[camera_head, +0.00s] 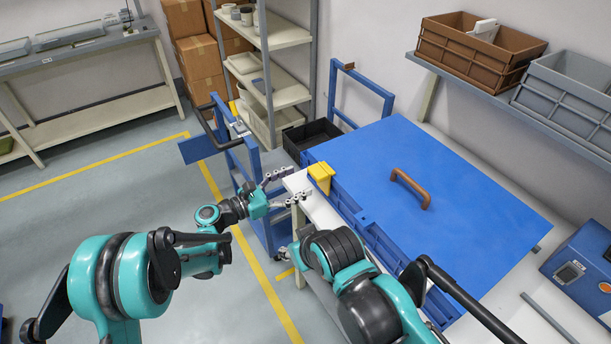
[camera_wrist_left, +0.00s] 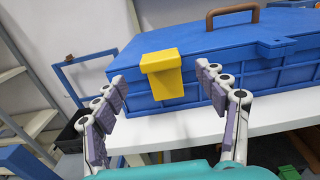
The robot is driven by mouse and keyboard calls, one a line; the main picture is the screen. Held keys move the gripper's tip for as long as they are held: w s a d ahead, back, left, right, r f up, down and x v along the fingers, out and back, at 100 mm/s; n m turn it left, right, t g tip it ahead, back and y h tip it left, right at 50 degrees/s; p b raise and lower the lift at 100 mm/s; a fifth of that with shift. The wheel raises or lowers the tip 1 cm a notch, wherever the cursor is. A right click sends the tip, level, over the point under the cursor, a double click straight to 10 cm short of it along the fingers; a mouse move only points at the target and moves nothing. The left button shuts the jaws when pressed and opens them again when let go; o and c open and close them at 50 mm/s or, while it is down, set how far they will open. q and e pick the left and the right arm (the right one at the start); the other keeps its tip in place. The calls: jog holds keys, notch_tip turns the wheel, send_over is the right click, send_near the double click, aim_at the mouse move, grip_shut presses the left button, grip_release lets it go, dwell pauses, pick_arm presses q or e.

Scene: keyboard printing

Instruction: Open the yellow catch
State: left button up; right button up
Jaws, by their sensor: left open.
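The yellow catch (camera_head: 321,176) sits on the front edge of a closed blue case (camera_head: 450,190) near its left end. In the left wrist view the catch (camera_wrist_left: 162,74) hangs over the rim of the case (camera_wrist_left: 255,73), its lower flap against the front wall. My left gripper (camera_head: 287,187) is open and empty, just in front of the catch and apart from it. In the left wrist view its two fingers (camera_wrist_left: 160,95) stand to either side of the catch. My right arm shows at the lower middle, but its gripper is not visible.
The case lies on a white table (camera_head: 310,206). A brown handle (camera_head: 410,188) rises from its lid. A blue trolley (camera_head: 255,185) stands left of the table, and a black crate (camera_head: 308,136) behind. Shelf crates (camera_head: 480,45) are at the upper right.

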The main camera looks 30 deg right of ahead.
aim_at(311, 175)
pick_arm(q)
jog(key=d, duration=0.2)
jog(key=d+b, duration=0.1)
jog(key=d, duration=0.4)
jog(key=shift+w, duration=0.25)
pick_arm(e)
jog(key=shift+f, duration=0.8)
pick_arm(q)
grip_shut()
jog(key=shift+w, duration=0.15)
pick_arm(e)
jog(key=shift+s, duration=0.15)
